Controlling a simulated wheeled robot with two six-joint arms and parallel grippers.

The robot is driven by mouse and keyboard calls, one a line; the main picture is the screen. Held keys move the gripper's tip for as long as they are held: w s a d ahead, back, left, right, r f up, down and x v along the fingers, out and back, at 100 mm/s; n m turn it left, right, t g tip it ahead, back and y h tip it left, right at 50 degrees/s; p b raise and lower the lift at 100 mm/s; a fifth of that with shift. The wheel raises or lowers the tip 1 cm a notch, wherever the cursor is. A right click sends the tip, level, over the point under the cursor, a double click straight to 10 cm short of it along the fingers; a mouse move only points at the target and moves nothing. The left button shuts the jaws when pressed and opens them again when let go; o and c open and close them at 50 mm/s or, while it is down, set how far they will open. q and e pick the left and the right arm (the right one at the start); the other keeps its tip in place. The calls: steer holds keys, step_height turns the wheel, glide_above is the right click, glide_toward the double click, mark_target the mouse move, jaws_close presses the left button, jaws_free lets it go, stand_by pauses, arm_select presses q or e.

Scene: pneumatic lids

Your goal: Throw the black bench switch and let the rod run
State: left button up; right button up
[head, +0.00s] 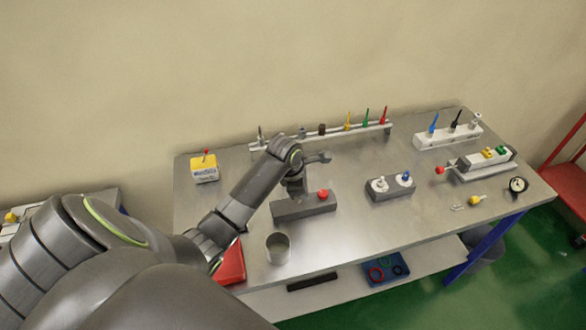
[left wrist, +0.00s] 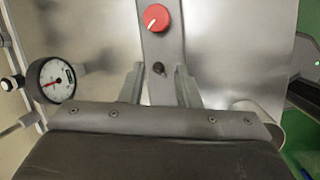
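A grey block (head: 290,210) lies on the metal bench, with a red knob (head: 323,194) near its right end. In the left wrist view the red knob (left wrist: 154,18) has a white pointer mark, and the black switch (left wrist: 158,68) is a small dark lever below it. My left gripper (head: 297,192) is over the block's middle. Its fingers (left wrist: 160,88) are apart, one on each side of the block, with the switch between them and not gripped. In the head view the switch is hidden by the gripper. A cylinder (head: 490,170) with a red-ended rod (head: 440,170) lies at the right.
A metal cup (head: 278,247) and a red object (head: 230,264) are near the front left. A yellow box (head: 204,168) is at the back left, a grey valve block (head: 390,187) right of the gripper. A rail with coloured levers (head: 347,130) runs behind. A round gauge (left wrist: 50,82) shows at left.

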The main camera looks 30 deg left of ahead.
arm_select(q)
steer(key=b+v, duration=0.1)
steer(key=v, duration=1.3)
